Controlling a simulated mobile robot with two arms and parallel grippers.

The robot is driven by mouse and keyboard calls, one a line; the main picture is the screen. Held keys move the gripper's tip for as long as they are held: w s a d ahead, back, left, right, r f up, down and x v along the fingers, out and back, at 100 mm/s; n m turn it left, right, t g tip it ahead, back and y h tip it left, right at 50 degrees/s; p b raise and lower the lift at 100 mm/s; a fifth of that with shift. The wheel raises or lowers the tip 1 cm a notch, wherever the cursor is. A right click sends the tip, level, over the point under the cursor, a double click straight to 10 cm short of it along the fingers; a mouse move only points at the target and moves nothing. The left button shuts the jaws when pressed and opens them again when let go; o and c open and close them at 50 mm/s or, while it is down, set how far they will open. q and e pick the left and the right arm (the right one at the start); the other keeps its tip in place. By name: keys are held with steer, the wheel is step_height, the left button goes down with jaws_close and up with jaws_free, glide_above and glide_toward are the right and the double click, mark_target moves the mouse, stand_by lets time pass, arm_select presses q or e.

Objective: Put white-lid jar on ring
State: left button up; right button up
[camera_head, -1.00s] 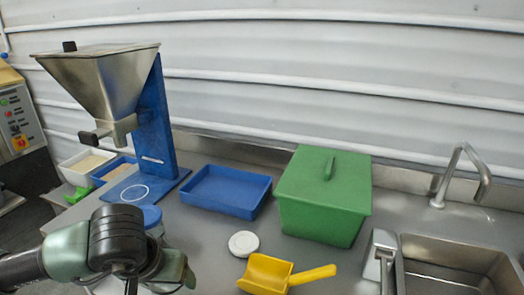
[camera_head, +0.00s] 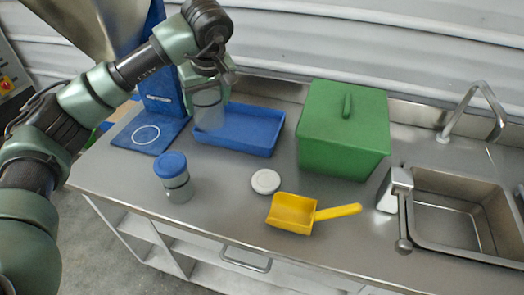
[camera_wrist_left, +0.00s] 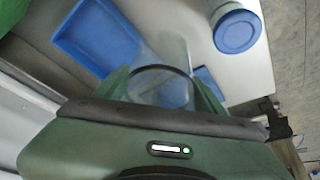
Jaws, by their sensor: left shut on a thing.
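My left gripper (camera_head: 212,82) is shut on a clear, open-looking jar (camera_head: 208,110), held upright in front of the left end of the blue tray. In the left wrist view the jar (camera_wrist_left: 165,78) sits between the green fingers. The white lid (camera_head: 265,181) lies apart, flat on the steel counter. The white ring (camera_head: 146,135) is marked on the hopper's blue base (camera_head: 168,140), left of the held jar, and is bare. My right gripper is not in view.
A blue-lid jar (camera_head: 174,178) stands on the counter below the ring. A blue tray (camera_head: 262,146), green lidded bin (camera_head: 340,135), yellow scoop (camera_head: 292,213) and sink (camera_head: 455,215) lie rightward. The hopper (camera_head: 95,25) rises above the base, partly behind my arm.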

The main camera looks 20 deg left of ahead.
arm_select(q)
steer(key=shift+f, duration=0.35)
step_height(320, 180, down, 19)
steer(key=p, duration=0.4)
steer(key=shift+s+d+f, duration=0.1)
steer(key=shift+f, duration=0.15)
steer(key=o, duration=1.4)
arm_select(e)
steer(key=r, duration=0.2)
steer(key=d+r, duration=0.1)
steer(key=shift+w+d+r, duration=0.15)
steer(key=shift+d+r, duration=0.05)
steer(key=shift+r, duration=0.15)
arm_select(q)
steer(key=shift+o, duration=0.2)
